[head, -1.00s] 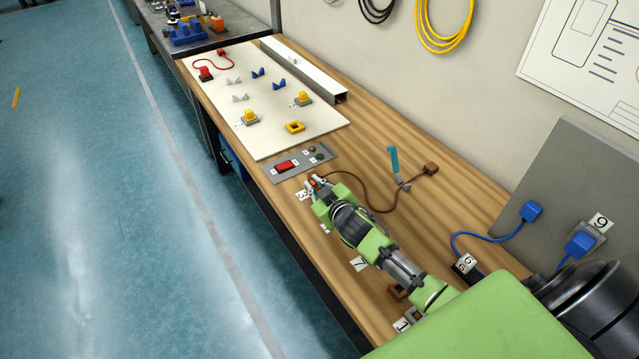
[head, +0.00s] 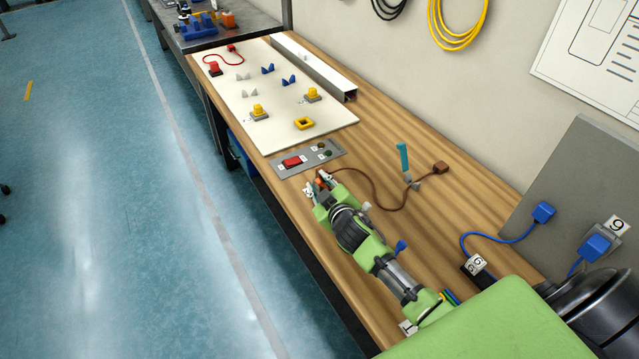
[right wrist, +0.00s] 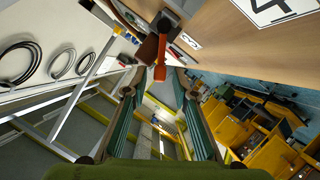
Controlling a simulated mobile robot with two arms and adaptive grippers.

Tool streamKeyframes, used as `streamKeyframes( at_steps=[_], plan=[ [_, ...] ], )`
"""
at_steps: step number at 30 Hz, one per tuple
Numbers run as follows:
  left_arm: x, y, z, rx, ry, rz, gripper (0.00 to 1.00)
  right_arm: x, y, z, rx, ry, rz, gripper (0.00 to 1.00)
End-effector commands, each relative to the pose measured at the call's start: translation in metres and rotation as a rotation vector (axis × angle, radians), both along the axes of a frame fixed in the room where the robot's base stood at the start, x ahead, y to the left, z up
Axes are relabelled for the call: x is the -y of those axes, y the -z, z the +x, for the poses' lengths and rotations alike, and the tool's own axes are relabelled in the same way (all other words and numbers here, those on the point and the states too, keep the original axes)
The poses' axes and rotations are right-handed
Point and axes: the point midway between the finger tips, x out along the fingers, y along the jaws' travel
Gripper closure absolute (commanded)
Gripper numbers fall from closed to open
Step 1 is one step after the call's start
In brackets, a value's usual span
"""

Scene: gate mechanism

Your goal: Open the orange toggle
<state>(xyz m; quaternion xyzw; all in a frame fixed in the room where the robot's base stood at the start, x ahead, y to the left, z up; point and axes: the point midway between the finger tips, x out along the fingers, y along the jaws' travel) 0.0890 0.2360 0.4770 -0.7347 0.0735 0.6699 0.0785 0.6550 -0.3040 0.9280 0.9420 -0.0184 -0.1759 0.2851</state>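The orange toggle (right wrist: 162,58) shows in the right wrist view as a small orange lever with a rounded end, on a dark brown base. In the head view only a small orange bit (head: 322,181) shows at the gripper's tip. My right gripper (right wrist: 155,84) has its two green fingers apart, with the toggle at the gap between the fingertips. I cannot tell whether a finger touches it. In the head view my right gripper (head: 319,184) is low over the wooden bench and hides most of the toggle's base. My left gripper is not in view.
A grey panel with a red switch (head: 292,162) lies just beyond the gripper. A brown cable (head: 372,204) runs to a brown plug (head: 440,167), near a teal-handled tool (head: 403,158). A white board (head: 338,117) holds several parts. Blue plugs (head: 543,212) are at the right.

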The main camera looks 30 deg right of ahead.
Motion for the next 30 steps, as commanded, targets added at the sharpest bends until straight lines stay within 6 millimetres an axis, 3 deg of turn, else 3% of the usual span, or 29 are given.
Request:
streamKeyframes(
  at_steps=[14, 30],
  plan=[
    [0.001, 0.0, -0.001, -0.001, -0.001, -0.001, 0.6, -0.001, -0.002, -0.008, -0.001, 0.0, 0.001, 0.72],
    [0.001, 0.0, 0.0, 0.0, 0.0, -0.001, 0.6, -0.014, -0.03, -0.093, -0.002, -0.001, 0.001, 0.72]
  ],
)
